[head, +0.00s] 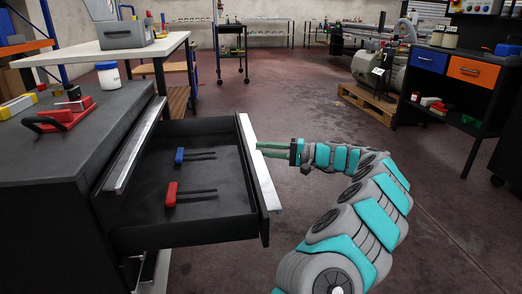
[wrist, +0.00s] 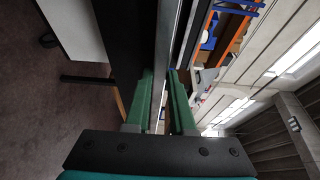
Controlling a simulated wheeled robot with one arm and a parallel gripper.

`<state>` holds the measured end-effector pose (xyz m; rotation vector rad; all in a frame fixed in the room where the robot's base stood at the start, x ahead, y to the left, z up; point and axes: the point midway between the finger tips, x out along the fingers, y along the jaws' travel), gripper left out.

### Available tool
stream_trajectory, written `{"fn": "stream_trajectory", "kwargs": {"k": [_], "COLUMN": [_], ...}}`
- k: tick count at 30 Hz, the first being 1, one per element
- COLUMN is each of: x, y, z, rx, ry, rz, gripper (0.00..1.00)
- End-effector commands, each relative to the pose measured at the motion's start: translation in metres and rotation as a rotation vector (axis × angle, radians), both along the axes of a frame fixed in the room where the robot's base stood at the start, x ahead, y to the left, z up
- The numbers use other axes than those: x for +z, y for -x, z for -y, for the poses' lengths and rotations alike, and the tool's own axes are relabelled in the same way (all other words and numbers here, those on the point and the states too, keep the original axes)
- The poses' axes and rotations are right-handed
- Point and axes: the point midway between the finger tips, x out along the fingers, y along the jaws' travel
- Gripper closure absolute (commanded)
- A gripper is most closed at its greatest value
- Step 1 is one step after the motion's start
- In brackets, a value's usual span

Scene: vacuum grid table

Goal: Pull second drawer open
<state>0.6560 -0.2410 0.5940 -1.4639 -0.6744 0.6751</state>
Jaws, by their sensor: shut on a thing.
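The second drawer (head: 228,207) stands pulled well out of the dark cabinet (head: 50,160), below the top drawer's silver handle (head: 135,145). Its silver handle strip (head: 263,180) runs along the top of its front panel. My gripper (head: 259,149) reaches in from the right with its green fingers at that strip. In the wrist view the fingers of my gripper (wrist: 161,78) are shut on the handle strip (wrist: 162,50), one on each side. The exact contact is partly hidden in the head view.
A blue-handled tool (head: 180,156) and a red-handled tool (head: 171,194) lie in the drawer. A red tool (head: 62,115) and a white jar (head: 109,75) stand on the cabinet top. The floor (head: 300,100) beyond my arm is clear.

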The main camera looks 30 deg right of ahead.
Motion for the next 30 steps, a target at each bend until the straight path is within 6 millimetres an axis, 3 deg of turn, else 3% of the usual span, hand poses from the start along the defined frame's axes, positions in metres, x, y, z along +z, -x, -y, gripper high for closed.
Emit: {"fn": "stream_trajectory", "kwargs": {"k": [12, 13, 21, 30], "x": [-0.0011, -0.0011, -0.0004, 0.0], "y": [-0.0005, -0.0005, -0.0001, 0.0011], "z": [0.0013, 0.0013, 0.0009, 0.0024], "rx": [-0.002, -0.002, -0.001, -0.001], "ry": [0.0, 0.0, 0.0, 0.0], "rz": [-0.001, -0.001, 0.0, 0.0], "gripper": [1.0, 0.77, 0.47, 0.47]}}
